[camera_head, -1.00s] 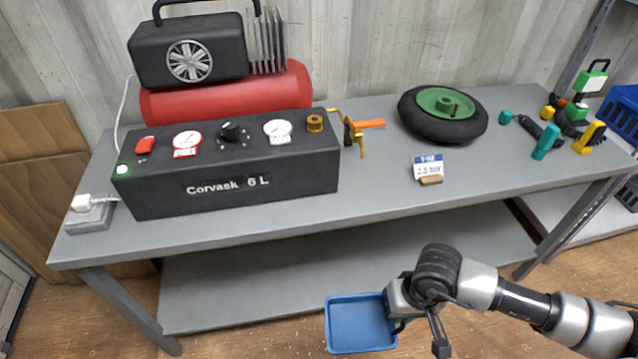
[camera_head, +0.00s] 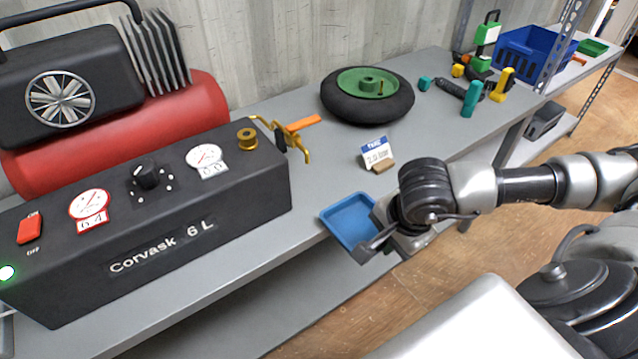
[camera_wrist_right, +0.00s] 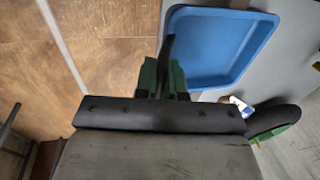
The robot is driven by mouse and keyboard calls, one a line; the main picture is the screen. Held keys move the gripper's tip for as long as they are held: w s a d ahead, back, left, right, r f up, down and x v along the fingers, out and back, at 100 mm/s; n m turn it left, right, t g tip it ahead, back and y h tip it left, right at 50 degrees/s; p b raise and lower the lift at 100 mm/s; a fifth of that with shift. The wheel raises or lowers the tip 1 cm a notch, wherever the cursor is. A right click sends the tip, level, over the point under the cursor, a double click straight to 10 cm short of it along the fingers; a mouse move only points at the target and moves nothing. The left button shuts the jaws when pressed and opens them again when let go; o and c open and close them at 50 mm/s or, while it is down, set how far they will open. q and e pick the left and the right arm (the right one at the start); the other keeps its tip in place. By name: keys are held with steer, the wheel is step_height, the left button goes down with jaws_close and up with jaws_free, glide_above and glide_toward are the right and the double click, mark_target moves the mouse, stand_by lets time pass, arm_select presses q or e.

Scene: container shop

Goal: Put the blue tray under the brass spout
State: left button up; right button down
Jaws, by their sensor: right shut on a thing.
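The blue tray (camera_head: 349,219) is at the bench's front edge in the head view, empty and roughly level. My right gripper (camera_head: 377,232) is shut on its right-hand rim. In the wrist view the tray (camera_wrist_right: 216,45) lies beyond the green-padded fingers (camera_wrist_right: 165,78), with the grey bench behind it. I cannot tell whether the tray touches the bench. The brass spout (camera_head: 290,142), with an orange lever, is at the right end of the black Corvask unit, up and left of the tray. My left gripper is not in view.
A small price-like card (camera_head: 376,153) on a wooden foot stands behind the tray. A black wheel with green hub (camera_head: 368,95) lies further back. The black unit (camera_head: 150,215) fills the bench's left. Tools stand at the back right. Bench surface between spout and card is clear.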

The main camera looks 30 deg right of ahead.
mark_target(341, 206)
steer(key=w+p, duration=0.1)
steer(key=w, duration=0.7)
steer(key=w+a+p, duration=0.1)
steer(key=w, duration=0.4)
steer(key=shift+r+p, duration=0.1)
steer(key=shift+p, duration=0.2)
steer(key=w, duration=0.2)
steer(key=shift+w+a+p, duration=0.15)
steer(key=shift+w+p, duration=0.15)
steer(key=shift+w, duration=0.1)
steer(key=shift+x, duration=0.9)
steer(key=c, duration=1.2)
jaws_free()
steer(key=shift+r, duration=0.1)
steer(key=b+v, duration=0.1)
steer(key=v, duration=1.1)
